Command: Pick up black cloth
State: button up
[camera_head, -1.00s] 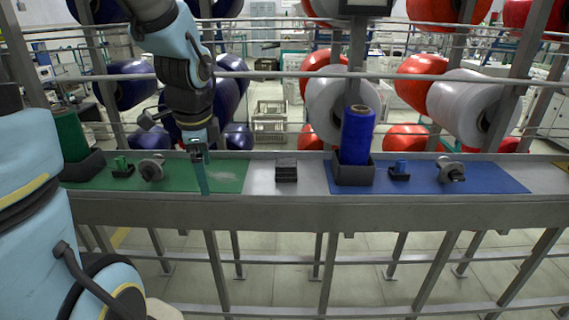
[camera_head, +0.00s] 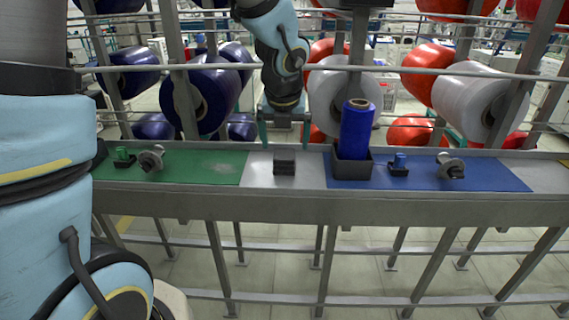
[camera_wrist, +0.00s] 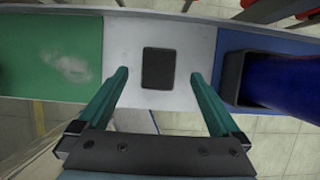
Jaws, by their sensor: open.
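The black cloth (camera_head: 284,162) is a small dark folded stack on the bare grey part of the bench, between the green and blue mats. In the wrist view the cloth (camera_wrist: 158,68) is a dark rectangle just beyond and between my fingertips. My gripper (camera_head: 284,143) is open and empty above the bench, over the cloth. In the wrist view my gripper's green fingers (camera_wrist: 159,76) are spread wider than the cloth, and neither touches it.
A blue thread cone (camera_head: 357,130) stands in a dark holder (camera_head: 351,170) right of the cloth. The green mat (camera_head: 210,168) bears a small green spool and a metal part. The blue mat (camera_head: 480,178) bears a blue spool and another metal part. Rails and large rolls stand behind.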

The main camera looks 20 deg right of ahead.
aim_at(285, 154)
jog(key=x, duration=0.5)
jog(key=shift+a+f+b, duration=0.1)
jog(key=shift+f+b, duration=0.25)
jog(key=shift+f, duration=0.05)
jog(key=c, duration=1.4)
